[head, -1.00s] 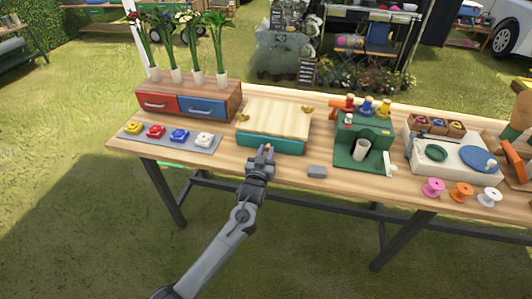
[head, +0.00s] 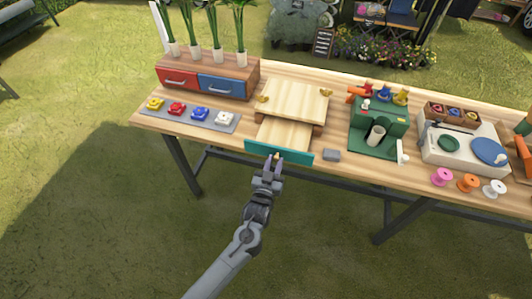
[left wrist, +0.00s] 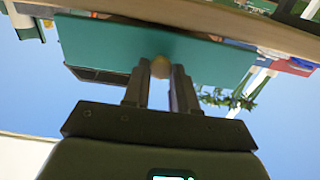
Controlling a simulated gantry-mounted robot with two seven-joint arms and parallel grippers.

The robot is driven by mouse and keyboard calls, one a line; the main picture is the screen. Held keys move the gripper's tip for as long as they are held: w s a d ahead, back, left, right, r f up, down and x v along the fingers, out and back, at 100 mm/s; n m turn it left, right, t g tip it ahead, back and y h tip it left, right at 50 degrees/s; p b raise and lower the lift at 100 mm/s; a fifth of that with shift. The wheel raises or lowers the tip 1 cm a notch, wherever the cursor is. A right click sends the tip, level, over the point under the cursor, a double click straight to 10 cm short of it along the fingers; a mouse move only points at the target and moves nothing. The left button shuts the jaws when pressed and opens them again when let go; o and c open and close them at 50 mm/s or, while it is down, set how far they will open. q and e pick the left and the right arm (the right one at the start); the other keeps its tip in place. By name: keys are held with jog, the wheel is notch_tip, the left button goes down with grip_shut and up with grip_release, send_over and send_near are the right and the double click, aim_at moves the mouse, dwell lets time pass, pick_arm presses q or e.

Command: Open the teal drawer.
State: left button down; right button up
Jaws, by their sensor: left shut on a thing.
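The teal drawer (head: 279,152) is slid out toward me from under the light wooden box top (head: 293,98), and its pale wooden inside (head: 284,132) shows in the head view. In the left wrist view the teal front (left wrist: 110,50) fills the upper part. My left gripper (head: 272,164) is at the middle of the drawer front. In the left wrist view its two fingers are shut on the round brass knob (left wrist: 160,67). My right gripper is in neither view.
A small grey block (head: 331,155) lies just right of the drawer. A grey tray (head: 190,118) with several coloured flower pieces is at left, before a red and blue drawer unit (head: 222,85). A green stand (head: 377,130) is at right.

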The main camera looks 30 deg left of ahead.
pick_arm(q)
jog(key=c, duration=0.9)
grip_release()
jog(key=shift+s, duration=0.25)
jog(key=s, duration=0.3)
jog(key=s+d+p, duration=0.1)
jog(key=s, duration=0.2)
jog(key=s+d+p, duration=0.1)
jog(key=s, duration=0.3)
